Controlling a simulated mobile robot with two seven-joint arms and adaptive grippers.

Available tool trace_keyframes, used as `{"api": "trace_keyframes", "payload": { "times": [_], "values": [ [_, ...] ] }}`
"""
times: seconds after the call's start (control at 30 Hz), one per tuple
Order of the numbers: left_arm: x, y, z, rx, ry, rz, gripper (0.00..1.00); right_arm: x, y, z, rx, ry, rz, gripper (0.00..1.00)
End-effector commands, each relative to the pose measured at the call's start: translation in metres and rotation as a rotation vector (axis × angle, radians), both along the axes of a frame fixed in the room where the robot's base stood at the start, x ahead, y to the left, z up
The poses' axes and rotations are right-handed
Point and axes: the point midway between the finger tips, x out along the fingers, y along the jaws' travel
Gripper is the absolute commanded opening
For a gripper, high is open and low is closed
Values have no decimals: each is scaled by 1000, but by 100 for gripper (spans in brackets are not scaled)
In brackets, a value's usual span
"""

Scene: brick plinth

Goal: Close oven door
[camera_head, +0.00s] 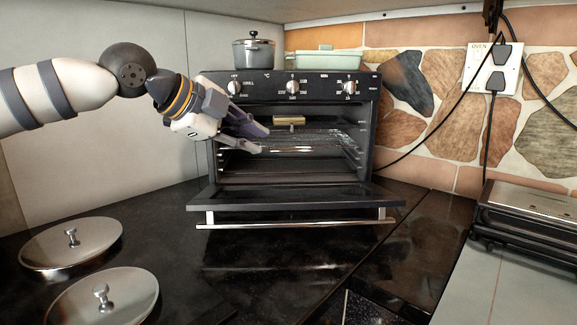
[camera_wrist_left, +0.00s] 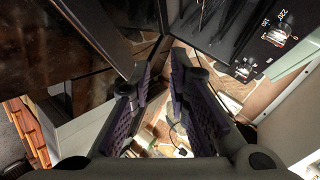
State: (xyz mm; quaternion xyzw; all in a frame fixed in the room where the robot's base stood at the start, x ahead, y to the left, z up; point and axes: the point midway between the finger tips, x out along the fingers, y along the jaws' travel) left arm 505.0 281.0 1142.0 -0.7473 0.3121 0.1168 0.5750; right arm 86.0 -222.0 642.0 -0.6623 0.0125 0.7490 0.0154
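The black oven (camera_head: 292,125) stands on the counter with its door (camera_head: 296,196) folded down and lying roughly level in front of the opening. The door's silver bar handle (camera_head: 300,224) runs along its front edge. My left gripper (camera_head: 265,141) is in front of the left part of the oven opening, above the door and apart from the handle. Its fingers are spread with nothing between them; the gap also shows in the left wrist view (camera_wrist_left: 160,75). In that view the oven's knob panel (camera_wrist_left: 275,40) is at upper right. My right gripper is not in view.
A grey pot (camera_head: 253,51) and a pale green dish (camera_head: 328,60) stand on the oven. Two round metal lids (camera_head: 72,245) (camera_head: 105,297) lie at front left. A metal appliance (camera_head: 530,213) stands at right. Cables hang from a wall socket (camera_head: 493,68). Counter before the door is clear.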

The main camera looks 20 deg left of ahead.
Motion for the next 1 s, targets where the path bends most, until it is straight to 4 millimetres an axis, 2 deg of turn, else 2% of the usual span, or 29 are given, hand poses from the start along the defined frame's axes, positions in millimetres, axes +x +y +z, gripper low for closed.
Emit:
{"api": "trace_keyframes", "payload": {
  "times": [0.03, 0.1, 0.17, 0.27, 0.47, 0.63, 0.8, 1.0],
  "values": [
    [-10, -12, -4, -79, 8, -1, 17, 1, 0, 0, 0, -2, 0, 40],
    [-18, -24, -7, -161, 20, 2, 17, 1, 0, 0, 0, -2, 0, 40],
    [-18, -30, -9, -190, 28, 5, 17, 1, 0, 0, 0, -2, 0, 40],
    [-7, -37, -18, -193, 32, 7, 17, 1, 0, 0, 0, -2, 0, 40],
    [34, -59, -44, -189, 34, 6, 17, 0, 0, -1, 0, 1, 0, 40],
    [62, -74, -66, -190, 40, 7, 17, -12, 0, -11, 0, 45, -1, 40],
    [72, -79, -69, -191, 33, 7, 17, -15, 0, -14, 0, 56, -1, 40],
    [72, -80, -66, -191, 27, 7, 17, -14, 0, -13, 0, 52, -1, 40]
  ]
}}
